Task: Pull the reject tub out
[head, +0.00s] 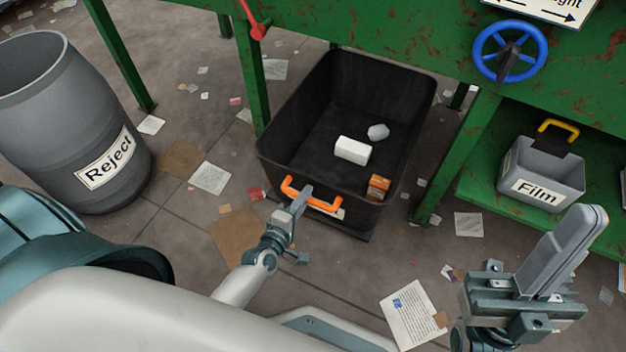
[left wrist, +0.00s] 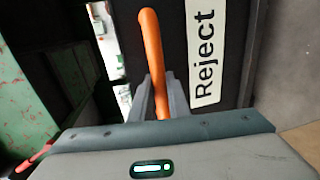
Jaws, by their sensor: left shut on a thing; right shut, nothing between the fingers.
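The reject tub (head: 285,142) is a black open tub on the floor, partly under the green bench. It holds a white block, a pale grey lump and a small orange box. Its orange handle (head: 326,206) is on the near wall. My left gripper (head: 296,199) is shut on the orange handle near its left part. In the left wrist view the handle (left wrist: 150,50) runs between the fingers, beside a label (left wrist: 206,58) reading "Reject". My right gripper (head: 575,240) is shut and empty at the lower right, away from the tub.
A grey barrel (head: 60,110) labelled "Reject" stands at the left. The green bench (head: 380,30) has legs on both sides of the tub, a red lever and a blue wheel (head: 508,51). A grey "Film" bin (head: 540,172) sits on the right shelf. Papers litter the floor.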

